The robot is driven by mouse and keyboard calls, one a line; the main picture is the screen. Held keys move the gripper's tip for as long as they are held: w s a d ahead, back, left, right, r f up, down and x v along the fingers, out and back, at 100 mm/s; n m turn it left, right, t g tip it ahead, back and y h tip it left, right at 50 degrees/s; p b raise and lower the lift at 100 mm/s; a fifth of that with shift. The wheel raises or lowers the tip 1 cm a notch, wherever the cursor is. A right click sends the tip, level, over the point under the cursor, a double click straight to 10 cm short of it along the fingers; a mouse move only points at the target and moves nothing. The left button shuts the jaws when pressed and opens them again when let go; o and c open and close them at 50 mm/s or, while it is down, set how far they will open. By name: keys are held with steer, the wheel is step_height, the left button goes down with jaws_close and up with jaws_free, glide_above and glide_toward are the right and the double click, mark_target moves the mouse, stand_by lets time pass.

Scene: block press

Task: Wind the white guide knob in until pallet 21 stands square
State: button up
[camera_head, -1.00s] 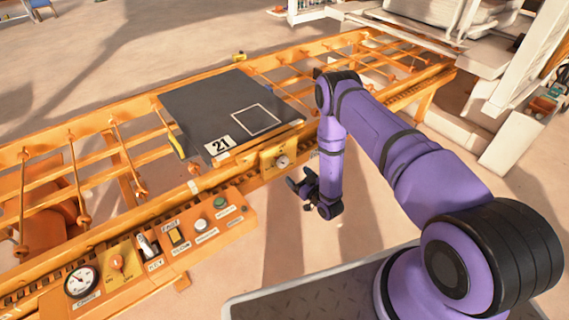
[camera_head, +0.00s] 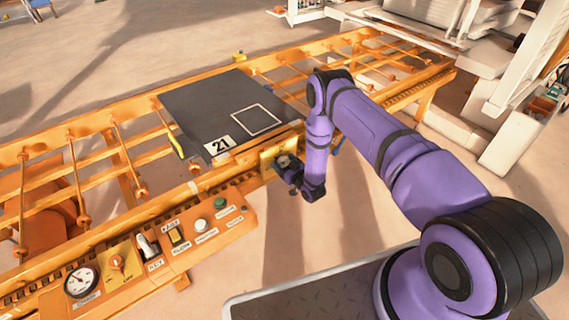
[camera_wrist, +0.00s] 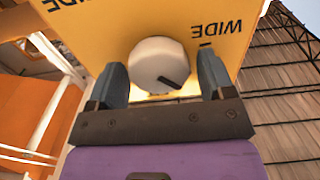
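Pallet 21 (camera_head: 195,108) is a dark grey plate with a white 21 label, lying on the orange roller frame. It looks turned a little against the near rail, with a wider gap at its left end. The white guide knob (camera_wrist: 150,62) sits on a yellow plate (camera_wrist: 105,28) marked WIDE on both sides. Its black mark points to the lower right in the wrist view. My gripper (camera_head: 285,165) is at this plate and hides the knob in the head view. Its fingers stand open on either side of the knob; I cannot tell whether they touch it.
A control panel (camera_head: 145,268) with a gauge (camera_head: 81,281), switches and buttons juts from the near rail, left of my gripper. White machinery (camera_head: 470,100) stands at the upper right. The floor right of my gripper is clear.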

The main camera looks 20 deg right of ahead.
steer(key=c, duration=0.7)
steer(key=shift+d+m, duration=0.1)
steer(key=shift+m, duration=1.5)
steer(key=o, duration=0.9)
steer(key=v, duration=1)
steer(key=shift+s, duration=0.35)
steer(key=shift+d+r, duration=0.1)
